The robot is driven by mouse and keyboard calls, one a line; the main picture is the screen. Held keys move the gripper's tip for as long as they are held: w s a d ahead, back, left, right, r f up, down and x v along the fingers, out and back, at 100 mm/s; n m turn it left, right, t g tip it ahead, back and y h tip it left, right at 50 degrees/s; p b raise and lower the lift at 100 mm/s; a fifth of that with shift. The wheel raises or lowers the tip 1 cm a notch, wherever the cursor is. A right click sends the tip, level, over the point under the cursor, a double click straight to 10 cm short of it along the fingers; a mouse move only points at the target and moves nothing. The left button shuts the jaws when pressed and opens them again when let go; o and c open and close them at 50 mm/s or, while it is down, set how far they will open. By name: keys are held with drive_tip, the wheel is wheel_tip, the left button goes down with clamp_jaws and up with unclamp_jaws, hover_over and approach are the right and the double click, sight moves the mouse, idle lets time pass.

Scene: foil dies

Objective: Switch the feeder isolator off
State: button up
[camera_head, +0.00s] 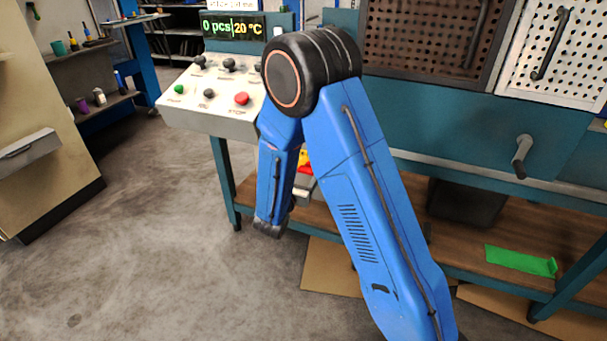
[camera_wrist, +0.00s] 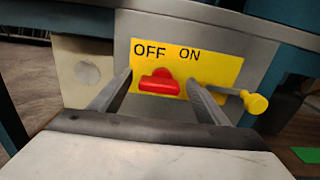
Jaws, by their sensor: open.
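The isolator is a yellow plate (camera_wrist: 222,70) marked OFF on the left and ON on the right, on a grey housing, in the wrist view. Its red handle (camera_wrist: 160,86) sits low on the plate, below and between the two words. My gripper (camera_wrist: 159,77) is open, with one finger to each side of the handle. I cannot tell whether either finger touches it. In the head view my arm hides most of the isolator; a bit of red (camera_head: 305,170) shows beside the arm.
A yellow-knobbed lever (camera_wrist: 255,102) sticks out right of the plate, close to my right finger. A control panel (camera_head: 190,108) with knobs and buttons stands at upper left. A grey crank handle (camera_head: 522,155) juts from the teal bench front. The floor at left is clear.

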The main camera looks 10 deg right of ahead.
drive_tip(key=shift+a, duration=0.1)
drive_tip(key=v, duration=1.7)
drive_tip(key=shift+s, duration=0.15)
